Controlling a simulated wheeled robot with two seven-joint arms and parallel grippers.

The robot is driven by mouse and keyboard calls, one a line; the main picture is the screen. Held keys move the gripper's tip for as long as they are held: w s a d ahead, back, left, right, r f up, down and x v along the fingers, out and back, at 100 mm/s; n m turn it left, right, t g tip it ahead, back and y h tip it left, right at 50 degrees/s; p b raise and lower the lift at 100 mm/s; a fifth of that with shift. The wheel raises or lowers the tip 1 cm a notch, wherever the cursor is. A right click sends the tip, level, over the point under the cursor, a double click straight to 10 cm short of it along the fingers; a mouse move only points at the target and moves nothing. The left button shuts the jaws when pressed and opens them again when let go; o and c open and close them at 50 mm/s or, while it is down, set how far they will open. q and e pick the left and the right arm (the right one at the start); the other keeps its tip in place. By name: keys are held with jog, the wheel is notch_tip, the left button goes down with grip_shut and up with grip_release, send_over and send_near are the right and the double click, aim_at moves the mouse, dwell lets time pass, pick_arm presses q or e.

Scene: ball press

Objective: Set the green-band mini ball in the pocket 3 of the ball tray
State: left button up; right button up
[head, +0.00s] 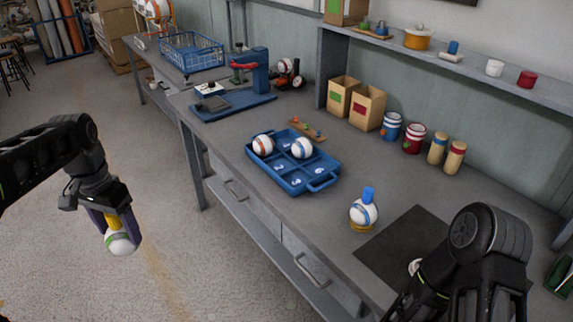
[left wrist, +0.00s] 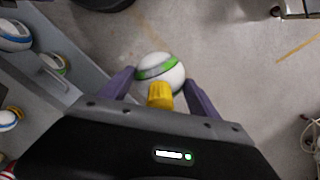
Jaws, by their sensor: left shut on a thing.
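My left gripper (head: 118,238) is shut on the green-band mini ball (head: 122,244), a white ball with a yellow part on it. It holds the ball over the floor, left of the bench and away from the tray. In the left wrist view the ball (left wrist: 158,66) sits between the purple fingers, its yellow part (left wrist: 160,95) toward the palm. The blue ball tray (head: 292,188) lies on the bench. An orange-band ball (head: 263,146) and a blue-band ball (head: 302,148) sit in its far pockets; the near pockets look empty.
A blue-topped ball on a yellow stand (head: 364,214) and a dark mat (head: 400,245) are right of the tray. My right arm (head: 475,250) covers the mat's right side. A blue press (head: 250,85) stands behind. Boxes (head: 368,108) and cans line the wall.

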dwell(0.3)
pick_arm(q)
jog(key=w+d+f+n, duration=0.1)
jog(key=d+f, duration=0.3)
jog(key=d, duration=0.4)
jog(key=w+d+f+n, duration=0.2)
jog(key=w+d+f, duration=0.1)
jog(key=d, duration=0.6)
jog(key=shift+f, duration=0.85)
